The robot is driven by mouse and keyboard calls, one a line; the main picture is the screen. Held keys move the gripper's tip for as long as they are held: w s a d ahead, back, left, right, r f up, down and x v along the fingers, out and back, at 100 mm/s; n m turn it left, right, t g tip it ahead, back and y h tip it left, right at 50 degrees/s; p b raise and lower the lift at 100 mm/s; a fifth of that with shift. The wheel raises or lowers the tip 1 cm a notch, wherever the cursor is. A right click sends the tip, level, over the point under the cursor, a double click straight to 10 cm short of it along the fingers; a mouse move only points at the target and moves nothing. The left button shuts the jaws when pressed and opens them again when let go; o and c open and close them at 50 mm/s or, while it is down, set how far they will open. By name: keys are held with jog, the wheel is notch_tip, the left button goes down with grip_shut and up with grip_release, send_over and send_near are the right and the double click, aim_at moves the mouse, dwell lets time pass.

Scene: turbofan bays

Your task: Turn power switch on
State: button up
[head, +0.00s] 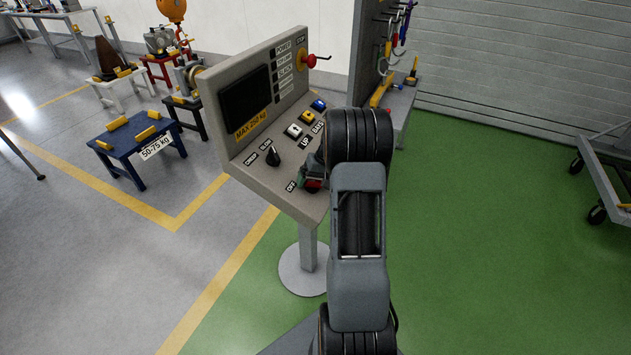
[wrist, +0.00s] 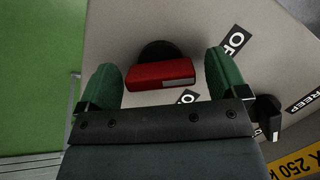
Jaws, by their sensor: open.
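The power switch is a red rotary handle (wrist: 160,74) on a dark round base, on the grey panel of the control console (head: 240,135). In the wrist view it lies between the two green fingers of my gripper (wrist: 163,78), with a gap on each side. Labels beginning "OF" and "O" sit beside it, partly cut off or covered. In the head view my gripper (head: 312,178) is at the lower right of the console panel, and my arm hides most of that corner. My gripper is open and holds nothing.
A black knob (head: 272,156) by the CREEP and SLOW labels stands left of my gripper. White, yellow and blue buttons (head: 306,116) lie behind it. A red emergency stop (head: 307,61) sticks out at the console's top right.

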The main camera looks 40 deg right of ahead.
jog(key=c, duration=0.9)
jog(key=shift+c, duration=0.2)
jog(key=shift+m, duration=0.3)
jog(key=m+y+b, duration=0.1)
jog(key=m, duration=0.1)
jog(key=shift+m+t, duration=0.3)
jog(key=shift+m, duration=0.1)
jog(key=m, duration=0.3)
jog(key=shift+m+t, duration=0.3)
jog(key=shift+m, duration=0.1)
jog(key=m, duration=0.3)
jog(key=m+t, duration=0.1)
jog(key=m, duration=0.2)
jog(key=shift+m+t+y, duration=0.3)
jog(key=shift+m+y, duration=0.1)
jog(key=shift+r, duration=0.1)
